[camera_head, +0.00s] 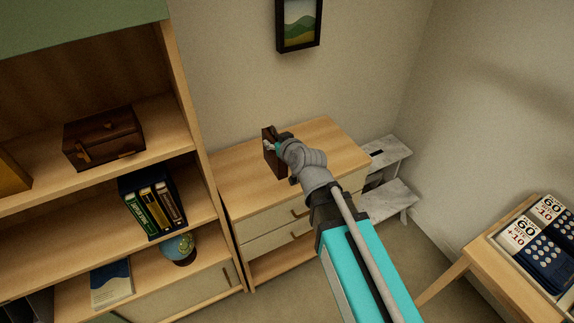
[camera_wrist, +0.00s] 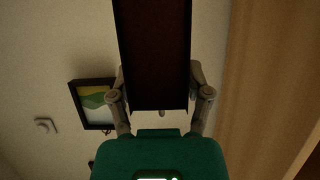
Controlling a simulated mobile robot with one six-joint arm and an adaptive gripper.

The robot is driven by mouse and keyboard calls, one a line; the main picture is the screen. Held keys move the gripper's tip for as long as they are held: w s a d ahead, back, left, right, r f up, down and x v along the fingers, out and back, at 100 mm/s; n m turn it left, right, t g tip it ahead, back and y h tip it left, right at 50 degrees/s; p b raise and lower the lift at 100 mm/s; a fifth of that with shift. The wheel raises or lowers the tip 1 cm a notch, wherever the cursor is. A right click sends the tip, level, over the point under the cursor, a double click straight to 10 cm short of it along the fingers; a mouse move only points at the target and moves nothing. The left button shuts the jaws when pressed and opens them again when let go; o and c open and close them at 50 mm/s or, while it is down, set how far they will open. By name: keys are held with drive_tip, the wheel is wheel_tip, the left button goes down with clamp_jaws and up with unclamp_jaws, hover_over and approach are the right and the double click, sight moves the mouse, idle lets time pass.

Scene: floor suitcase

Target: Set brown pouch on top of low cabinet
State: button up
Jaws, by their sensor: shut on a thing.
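The brown pouch (camera_head: 270,152) is dark brown and upright in my gripper, over the low cabinet (camera_head: 322,137). In the wrist view the pouch (camera_wrist: 153,55) fills the upper middle as a dark slab between the two fingers. My gripper (camera_head: 279,147) is shut on it; the fingers also show in the wrist view (camera_wrist: 158,98). The cabinet has a light wood top and pale drawers. I cannot tell whether the pouch's lower edge touches the top. Part of the pouch is hidden behind my gripper.
A tall shelf (camera_head: 185,98) with a brown box (camera_head: 104,137), books (camera_head: 155,203) and a globe (camera_head: 180,249) stands left. A grey step stool (camera_head: 390,198) is right of the cabinet. A framed picture (camera_head: 299,24) hangs above. The cabinet top's right part looks clear.

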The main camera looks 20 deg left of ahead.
drive_tip(key=shift+s+a+f, duration=0.25)
drive_tip(key=shift+s+f, duration=0.1)
drive_tip(key=w+d+f+b, duration=0.2)
drive_tip(key=w+f+b, duration=0.7)
drive_tip(key=w, duration=0.4)
drive_tip(key=shift+d, duration=0.4)
drive_tip(key=shift+w+d+f+b, duration=0.1)
drive_tip(key=shift+w+f+b, duration=0.1)
drive_tip(key=shift+f+b, duration=0.85)
drive_tip(key=shift+w+f+b, duration=0.15)
drive_tip(key=shift+f+b, duration=0.8)
drive_tip(key=shift+b, duration=0.15)
drive_tip(key=shift+f, duration=0.15)
